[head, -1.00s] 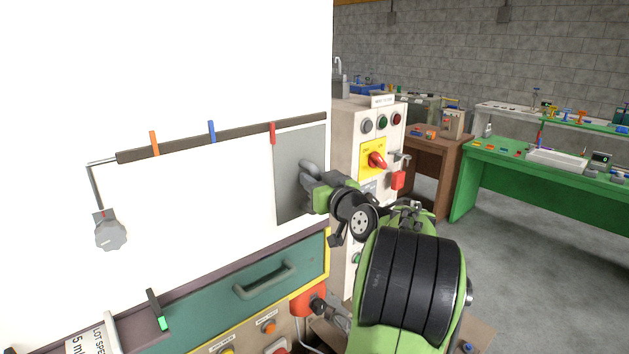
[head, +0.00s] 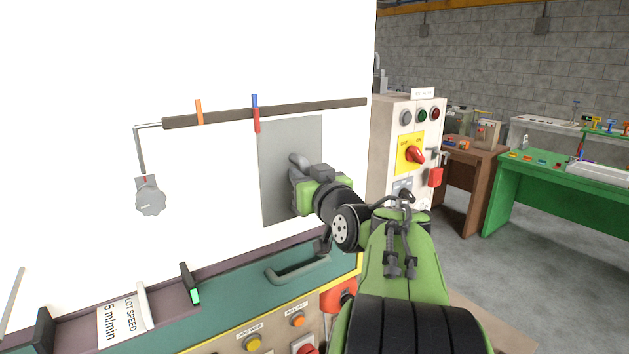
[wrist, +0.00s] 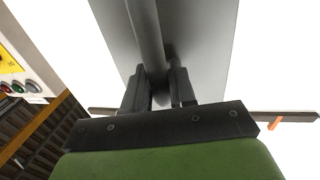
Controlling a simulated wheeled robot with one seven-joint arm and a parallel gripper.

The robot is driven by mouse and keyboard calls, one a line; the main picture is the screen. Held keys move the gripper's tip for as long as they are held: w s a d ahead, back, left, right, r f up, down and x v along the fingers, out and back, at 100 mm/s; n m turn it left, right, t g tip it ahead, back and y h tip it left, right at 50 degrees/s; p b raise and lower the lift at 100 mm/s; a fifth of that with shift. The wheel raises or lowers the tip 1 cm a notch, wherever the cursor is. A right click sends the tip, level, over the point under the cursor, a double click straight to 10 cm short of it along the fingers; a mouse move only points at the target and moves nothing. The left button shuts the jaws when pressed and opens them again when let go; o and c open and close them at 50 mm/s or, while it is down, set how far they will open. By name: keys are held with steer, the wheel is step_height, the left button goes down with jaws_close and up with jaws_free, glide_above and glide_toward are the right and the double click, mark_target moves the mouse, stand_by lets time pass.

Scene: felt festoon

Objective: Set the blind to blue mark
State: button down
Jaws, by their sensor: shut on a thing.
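The blind is a flat grey panel (head: 280,150) hanging below a dark rail (head: 315,108). A red pointer (head: 257,122) stands at its top left corner. The blue mark (head: 254,100) sits on the rail directly above the red pointer, the two lined up or very nearly so. An orange mark (head: 199,111) is farther left on the rail. My gripper (head: 302,172) is at the panel's front, shut on its grey handle. The wrist view shows the handle (wrist: 146,40) between my two fingers (wrist: 157,85). The fingertips are partly hidden in the head view.
A grey knob (head: 150,200) hangs from a bent rod at the rail's left end. A control cabinet (head: 392,140) with a red switch stands to the right.

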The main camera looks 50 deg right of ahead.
steer(key=c, duration=1.1)
jaws_free()
steer(key=shift+d, duration=0.2)
steer(key=b+v, duration=0.3)
steer(key=v, duration=1.2)
steer(key=shift+s+a, duration=0.2)
steer(key=shift+s, duration=0.15)
